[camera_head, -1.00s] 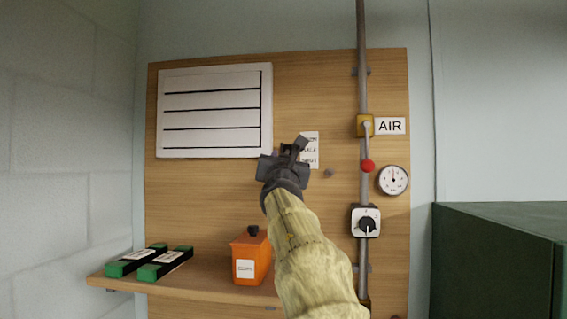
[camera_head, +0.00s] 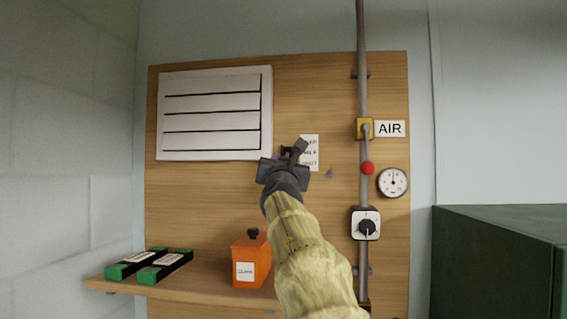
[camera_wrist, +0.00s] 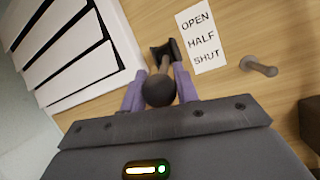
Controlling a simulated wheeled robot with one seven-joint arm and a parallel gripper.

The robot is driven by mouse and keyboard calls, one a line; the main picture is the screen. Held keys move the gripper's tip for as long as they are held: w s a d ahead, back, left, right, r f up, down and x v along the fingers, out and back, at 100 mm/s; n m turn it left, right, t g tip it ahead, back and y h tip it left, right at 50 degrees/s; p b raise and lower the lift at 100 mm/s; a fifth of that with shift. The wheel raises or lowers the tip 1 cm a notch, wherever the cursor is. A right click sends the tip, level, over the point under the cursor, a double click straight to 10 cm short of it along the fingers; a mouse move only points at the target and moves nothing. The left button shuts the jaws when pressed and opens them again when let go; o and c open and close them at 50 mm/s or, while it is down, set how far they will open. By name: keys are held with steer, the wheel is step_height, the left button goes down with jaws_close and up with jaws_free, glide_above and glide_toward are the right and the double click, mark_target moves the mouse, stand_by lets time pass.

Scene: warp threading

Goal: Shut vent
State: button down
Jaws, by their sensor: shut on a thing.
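The vent (camera_head: 215,113) is a white louvred panel at the upper left of the wooden board. Its slats look nearly flat, with thin dark lines between them; its edge also shows in the wrist view (camera_wrist: 62,50). A short lever with a dark round knob (camera_wrist: 159,91) stands beside the vent, on a black bracket. My gripper (camera_head: 291,155) is shut on this knob, with a purple finger on each side of it in the wrist view (camera_wrist: 158,92). A white label (camera_wrist: 202,37) reading OPEN, HALF, SHUT is right of the lever; the gripper partly covers it in the head view.
A bare peg (camera_wrist: 259,67) sticks out right of the label. Farther right are a pipe with an AIR valve (camera_head: 366,129), a red ball (camera_head: 367,168), a gauge (camera_head: 392,182) and a dial switch (camera_head: 366,224). A shelf below holds an orange can (camera_head: 251,260) and green-black boxes (camera_head: 150,265).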

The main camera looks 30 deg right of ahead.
steer(key=shift+f, duration=0.1)
steer(key=c, duration=1.1)
jaws_free()
steer(key=shift+w+d, duration=0.1)
steer(key=shift+w, duration=0.05)
steer(key=shift+o, duration=0.2)
steer(key=b+v, duration=0.8)
steer(key=v, duration=0.9)
steer(key=shift+s, duration=0.25)
